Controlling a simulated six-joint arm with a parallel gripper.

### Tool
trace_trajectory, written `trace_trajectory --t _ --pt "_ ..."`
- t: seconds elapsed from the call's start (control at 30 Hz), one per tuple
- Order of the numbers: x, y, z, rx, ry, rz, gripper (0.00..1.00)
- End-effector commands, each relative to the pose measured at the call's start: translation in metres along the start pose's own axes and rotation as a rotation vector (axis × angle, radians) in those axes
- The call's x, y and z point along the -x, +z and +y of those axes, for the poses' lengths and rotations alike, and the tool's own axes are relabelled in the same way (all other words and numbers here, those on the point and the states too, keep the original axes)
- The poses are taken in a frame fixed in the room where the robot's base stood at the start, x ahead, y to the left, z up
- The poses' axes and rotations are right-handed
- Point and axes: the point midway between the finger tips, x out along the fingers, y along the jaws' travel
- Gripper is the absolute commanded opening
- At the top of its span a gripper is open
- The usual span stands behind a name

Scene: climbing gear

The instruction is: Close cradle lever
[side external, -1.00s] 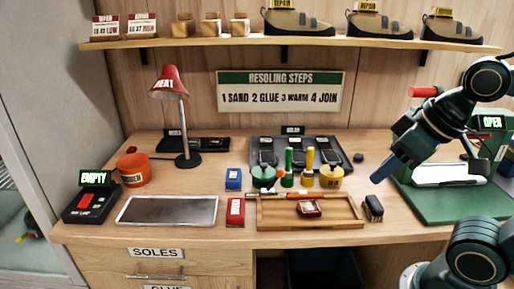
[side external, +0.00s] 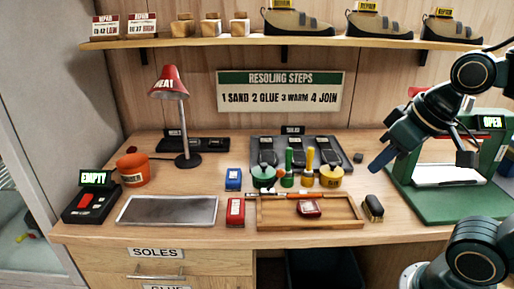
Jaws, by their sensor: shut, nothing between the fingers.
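The cradle is a green press-like stand (side external: 497,152) at the right, with a green base plate and a white pad (side external: 446,174) on it. A small display (side external: 491,122) on it reads OPEN. A red handle (side external: 414,92), which looks like the lever's grip, shows just above my arm; the rest of the lever is hidden behind the arm.
A black-and-tan brush (side external: 373,208) and a wooden tray (side external: 285,226) lie left of the green base. Glue pots and a yellow pot (side external: 331,177) stand behind the tray. A shelf (side external: 230,41) with shoes runs above. A red lamp (side external: 168,85) stands at left.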

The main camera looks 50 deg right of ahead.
Motion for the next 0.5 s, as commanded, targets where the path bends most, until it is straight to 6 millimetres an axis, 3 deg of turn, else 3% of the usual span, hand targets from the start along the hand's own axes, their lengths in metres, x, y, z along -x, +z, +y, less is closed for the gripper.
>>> trace_trajectory --t 0.5 --pt "-0.028 -0.07 0.013 -0.449 0.05 -0.054 0.0"
